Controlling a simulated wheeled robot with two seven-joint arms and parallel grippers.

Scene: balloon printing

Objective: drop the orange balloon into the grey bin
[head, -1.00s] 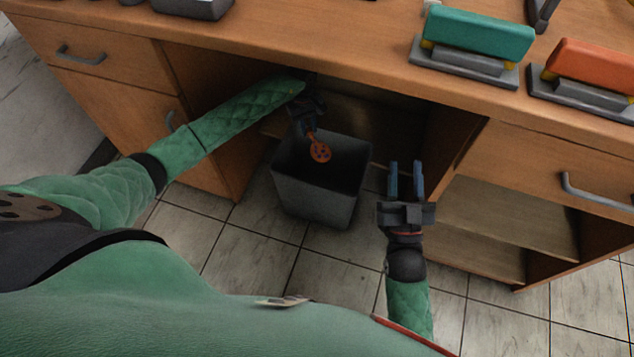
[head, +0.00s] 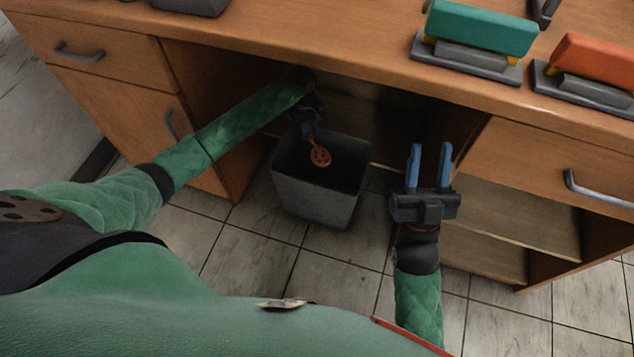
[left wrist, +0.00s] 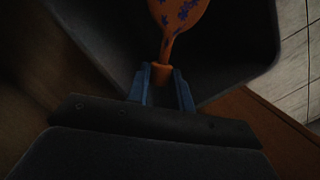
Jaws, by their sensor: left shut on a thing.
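The orange balloon (head: 320,156) with dark spots hangs over the opening of the grey bin (head: 315,198) in the head view. My left gripper (head: 309,133) is shut on its neck at the bin's back left rim. In the left wrist view the neck of the orange balloon (left wrist: 176,20) sits between the blue fingers of my left gripper (left wrist: 162,86), with purple marks on its body. The inside of the grey bin (left wrist: 240,60) lies behind it. My right gripper (head: 429,166) is empty, its blue fingers apart, to the right of the bin.
The wooden desk (head: 330,62) overhangs the bin, with drawers on both sides. A teal stamp-like device (head: 480,28) and an orange one (head: 592,62) stand on the desk top. An open shelf (head: 510,215) is at the right. Tiled floor (head: 245,250) is clear in front of the bin.

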